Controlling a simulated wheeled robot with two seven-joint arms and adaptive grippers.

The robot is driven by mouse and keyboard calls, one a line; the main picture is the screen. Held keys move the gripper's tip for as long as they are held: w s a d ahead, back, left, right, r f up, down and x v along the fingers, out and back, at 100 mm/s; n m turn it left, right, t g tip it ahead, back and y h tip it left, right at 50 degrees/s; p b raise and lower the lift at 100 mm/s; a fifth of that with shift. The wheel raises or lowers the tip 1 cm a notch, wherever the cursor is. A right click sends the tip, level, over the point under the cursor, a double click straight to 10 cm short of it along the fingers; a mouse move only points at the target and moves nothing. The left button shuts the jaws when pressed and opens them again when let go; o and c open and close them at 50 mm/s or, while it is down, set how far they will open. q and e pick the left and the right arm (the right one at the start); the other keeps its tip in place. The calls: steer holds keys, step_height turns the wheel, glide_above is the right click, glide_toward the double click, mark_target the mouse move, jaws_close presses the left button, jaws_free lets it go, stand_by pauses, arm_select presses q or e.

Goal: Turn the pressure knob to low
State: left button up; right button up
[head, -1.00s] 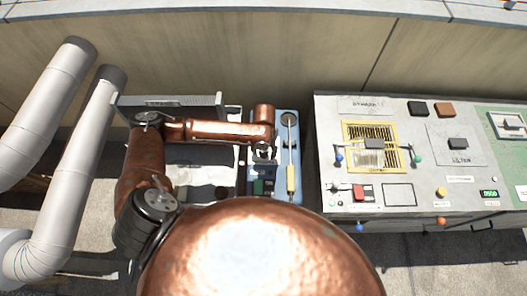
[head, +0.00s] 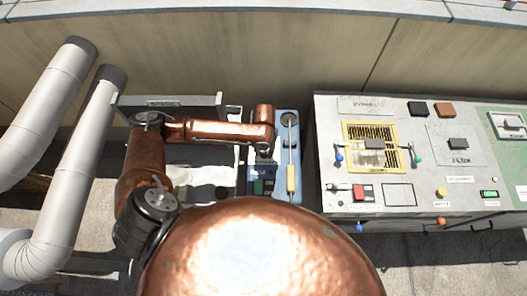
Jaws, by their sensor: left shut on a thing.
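My left gripper (head: 264,158) is over the blue panel (head: 282,128), between my copper wrist and the dark and green blocks on the panel. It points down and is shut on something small. The pressure knob is hidden under the gripper and wrist, so its pointer and marks cannot be read. A round grey gauge (head: 289,119) and a yellow-handled slider or lever (head: 291,178) are just right of the gripper on the same panel. My right gripper is not in view.
A grey control bench (head: 330,120) stands to the right, with a yellow-framed grille (head: 347,131), a red switch (head: 362,192) and a green display (head: 489,194). Large white pipes (head: 72,170) rise at the left. A dark gap separates the blue panel from the bench.

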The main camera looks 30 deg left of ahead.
arm_select(q)
steer(key=shift+r+n+p, duration=0.15)
steer(key=shift+n+p, duration=0.15)
steer(key=shift+p, duration=0.2)
steer(key=n+p, duration=0.2)
steer(key=p, duration=0.2)
steer(key=n+p, duration=0.3)
steer(key=p, duration=0.1)
steer(key=shift+r+n, duration=0.2)
steer(key=shift+n, duration=0.1)
steer(key=n+p, duration=0.8)
steer(key=shift+d+f+p, duration=0.1)
steer(key=shift+f+p, duration=0.05)
steer(key=shift+p, duration=0.25)
steer(key=n+p, duration=0.4)
steer(key=n, duration=0.1)
steer(key=shift+w+f+n, duration=0.1)
steer(key=shift+n, duration=0.2)
steer(key=shift+w+f+n+p, duration=0.1)
steer(key=shift+n+p, duration=1.15)
steer(key=shift+n, duration=0.85)
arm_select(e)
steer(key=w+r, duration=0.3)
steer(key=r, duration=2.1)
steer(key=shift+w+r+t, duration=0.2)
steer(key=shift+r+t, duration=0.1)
arm_select(q)
steer(key=o, duration=1.2)
steer(key=shift+c, duration=0.2)
